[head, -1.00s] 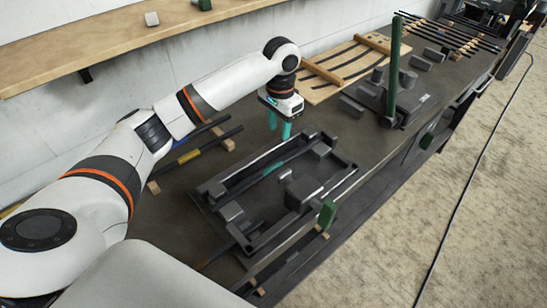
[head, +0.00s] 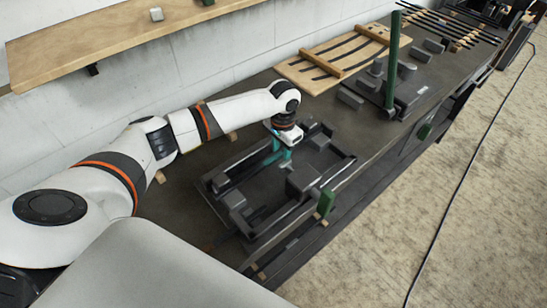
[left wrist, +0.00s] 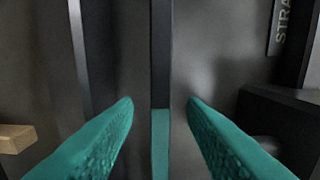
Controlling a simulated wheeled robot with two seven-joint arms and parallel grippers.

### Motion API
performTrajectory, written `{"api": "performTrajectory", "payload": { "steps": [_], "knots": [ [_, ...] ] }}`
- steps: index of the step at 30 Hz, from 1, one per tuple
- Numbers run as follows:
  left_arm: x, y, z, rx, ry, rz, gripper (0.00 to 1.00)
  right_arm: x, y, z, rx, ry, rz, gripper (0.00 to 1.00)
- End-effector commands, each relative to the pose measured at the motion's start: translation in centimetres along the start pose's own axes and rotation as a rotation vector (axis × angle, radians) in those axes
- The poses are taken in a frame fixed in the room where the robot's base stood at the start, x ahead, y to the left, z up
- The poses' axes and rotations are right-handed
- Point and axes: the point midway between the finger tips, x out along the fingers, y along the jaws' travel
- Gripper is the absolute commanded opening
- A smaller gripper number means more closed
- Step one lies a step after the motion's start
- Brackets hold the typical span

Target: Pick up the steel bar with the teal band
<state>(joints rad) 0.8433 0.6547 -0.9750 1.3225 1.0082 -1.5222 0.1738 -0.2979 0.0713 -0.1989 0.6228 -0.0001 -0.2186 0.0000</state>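The steel bar with the teal band (left wrist: 160,130) shows in the left wrist view as a narrow dark strip with a teal section at its lower end. It runs up the middle of that view, between my left gripper's two teal fingers (left wrist: 160,125). Gaps show on both sides, so the fingers are apart from it. In the head view my left gripper (head: 281,153) points down over the far side of the dark tray (head: 222,218); the bar is mostly hidden there by the gripper and arm. My right gripper is not in view.
Dark blocks stand in and around the tray. A green post (head: 393,62) rises from a dark base behind it to the right. A wooden rack (head: 312,78) lies at the back. A wooden shelf (head: 100,40) runs along the wall. A green block (head: 326,203) sits at the tray's near right.

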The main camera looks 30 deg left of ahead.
Motion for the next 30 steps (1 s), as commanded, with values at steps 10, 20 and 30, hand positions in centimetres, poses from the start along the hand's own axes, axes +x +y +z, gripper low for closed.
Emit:
{"api": "performTrajectory", "payload": {
  "steps": [10,20,30],
  "knots": [
    [0.0,0.0,0.0,0.001,0.000,0.000,0.02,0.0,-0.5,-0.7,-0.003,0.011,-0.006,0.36],
    [-0.2,0.0,0.1,0.000,-0.002,0.000,0.00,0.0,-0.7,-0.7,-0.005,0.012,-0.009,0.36],
    [-3.0,0.0,0.2,0.001,-0.007,0.000,0.00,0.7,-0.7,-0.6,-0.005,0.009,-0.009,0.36]
  ]
}}
